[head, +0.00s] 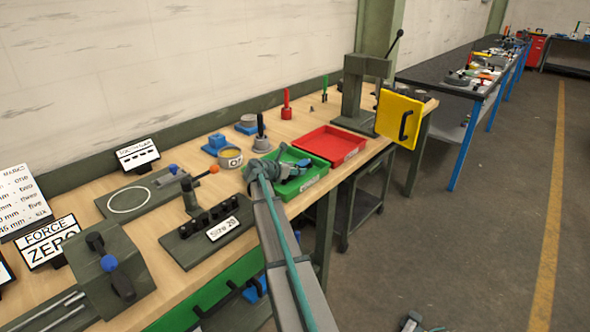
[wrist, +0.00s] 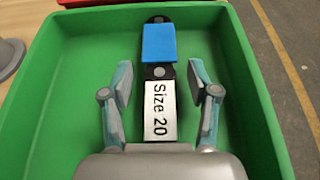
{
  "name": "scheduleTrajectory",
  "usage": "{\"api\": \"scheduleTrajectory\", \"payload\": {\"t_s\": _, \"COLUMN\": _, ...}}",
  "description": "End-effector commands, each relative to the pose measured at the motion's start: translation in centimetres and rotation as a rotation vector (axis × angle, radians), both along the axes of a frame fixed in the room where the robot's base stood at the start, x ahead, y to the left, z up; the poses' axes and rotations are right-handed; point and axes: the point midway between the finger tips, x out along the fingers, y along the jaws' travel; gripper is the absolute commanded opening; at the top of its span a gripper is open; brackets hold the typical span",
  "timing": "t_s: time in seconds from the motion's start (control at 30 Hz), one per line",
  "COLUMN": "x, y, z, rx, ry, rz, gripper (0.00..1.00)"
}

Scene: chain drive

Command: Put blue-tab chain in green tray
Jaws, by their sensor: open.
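The blue-tab chain (wrist: 158,45) lies in the green tray (wrist: 45,120), in the wrist view. It is a dark strip with a blue tab and a white "Size 20" label, running up the middle of the picture. My gripper (wrist: 160,85) is open, one finger on each side of the chain, with visible gaps to it. In the head view my gripper (head: 283,167) is over the green tray (head: 313,177) on the bench. The chain's near end is hidden by my gripper body.
A red tray (head: 330,144) stands just beyond the green tray. A press with a yellow guard (head: 399,118) stands at the bench's far end. A dark rack labelled "Size 20" (head: 207,230) and a round tin (head: 230,158) are to the left of my arm.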

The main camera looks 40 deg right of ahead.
Motion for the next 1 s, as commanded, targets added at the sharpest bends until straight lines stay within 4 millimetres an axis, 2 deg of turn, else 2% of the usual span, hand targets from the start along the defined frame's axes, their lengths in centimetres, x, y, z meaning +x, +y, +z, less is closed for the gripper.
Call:
{"api": "scheduleTrajectory", "payload": {"t_s": 0.13, "x": 0.0, "y": 0.1, "z": 0.3, "rx": 0.000, "ry": 0.000, "rz": 0.000, "gripper": 0.60}}
{"api": "scheduleTrajectory", "payload": {"t_s": 0.23, "x": -0.2, "y": 1.0, "z": 0.6, "rx": 0.000, "ry": -0.001, "rz": 0.002, "gripper": 0.60}}
{"api": "scheduleTrajectory", "payload": {"t_s": 0.7, "x": -1.4, "y": 8.7, "z": 3.8, "rx": 0.000, "ry": -0.001, "rz": 0.002, "gripper": 0.60}}
{"api": "scheduleTrajectory", "payload": {"t_s": 0.83, "x": -1.5, "y": 10.1, "z": 4.4, "rx": 0.000, "ry": -0.001, "rz": 0.002, "gripper": 0.60}}
{"api": "scheduleTrajectory", "payload": {"t_s": 1.0, "x": -1.6, "y": 10.9, "z": 4.8, "rx": 0.000, "ry": 0.000, "rz": 0.000, "gripper": 0.60}}
